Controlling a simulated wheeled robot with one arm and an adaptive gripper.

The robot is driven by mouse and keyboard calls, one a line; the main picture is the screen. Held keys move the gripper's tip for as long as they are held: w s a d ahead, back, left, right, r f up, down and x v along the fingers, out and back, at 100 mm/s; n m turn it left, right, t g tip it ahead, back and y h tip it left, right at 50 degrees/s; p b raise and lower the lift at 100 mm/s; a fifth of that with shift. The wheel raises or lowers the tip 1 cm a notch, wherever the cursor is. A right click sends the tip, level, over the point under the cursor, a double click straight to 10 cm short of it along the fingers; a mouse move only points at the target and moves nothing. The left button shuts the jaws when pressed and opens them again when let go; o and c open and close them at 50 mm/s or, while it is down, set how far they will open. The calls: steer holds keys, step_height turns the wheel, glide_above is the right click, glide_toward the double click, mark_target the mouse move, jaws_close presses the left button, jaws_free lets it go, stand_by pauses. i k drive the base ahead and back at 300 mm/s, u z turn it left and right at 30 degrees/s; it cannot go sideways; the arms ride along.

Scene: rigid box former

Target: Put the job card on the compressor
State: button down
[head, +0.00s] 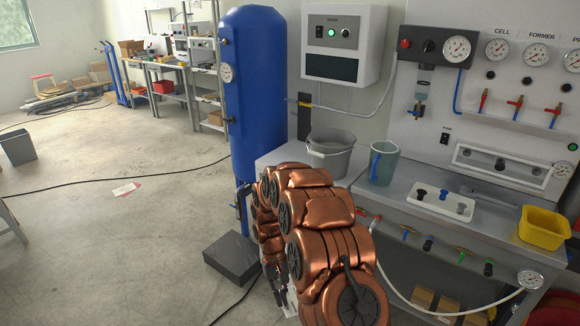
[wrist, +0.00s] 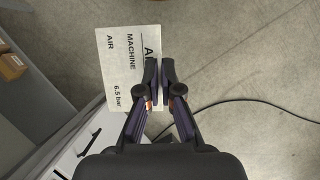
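The job card (wrist: 125,60) is a white sheet with black print, including "MACHINE", "AIR" and "6.5 bar", in the wrist view. My gripper (wrist: 160,75) has its dark fingertips close together on the card's right edge, and most of the card sticks out to the left. In the head view my gripper (head: 277,275) hangs low beyond my copper arm, partly hidden by it. A tall blue tank (head: 255,90) with a gauge stands behind my arm. A dark grey block (head: 232,257) lies at its foot. No readable label shows which thing is the compressor.
A black cable (head: 120,170) crosses the floor. A paper (head: 126,188) lies on the open floor at left.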

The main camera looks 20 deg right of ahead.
mark_target(285, 160)
steer(key=u, duration=0.75)
steer(key=i, duration=1.1)
steer(key=u, duration=0.4)
steer(key=i, duration=1.2)
steer(key=z, duration=1.35)
steer(key=i, duration=0.6)
steer(key=z, duration=0.7)
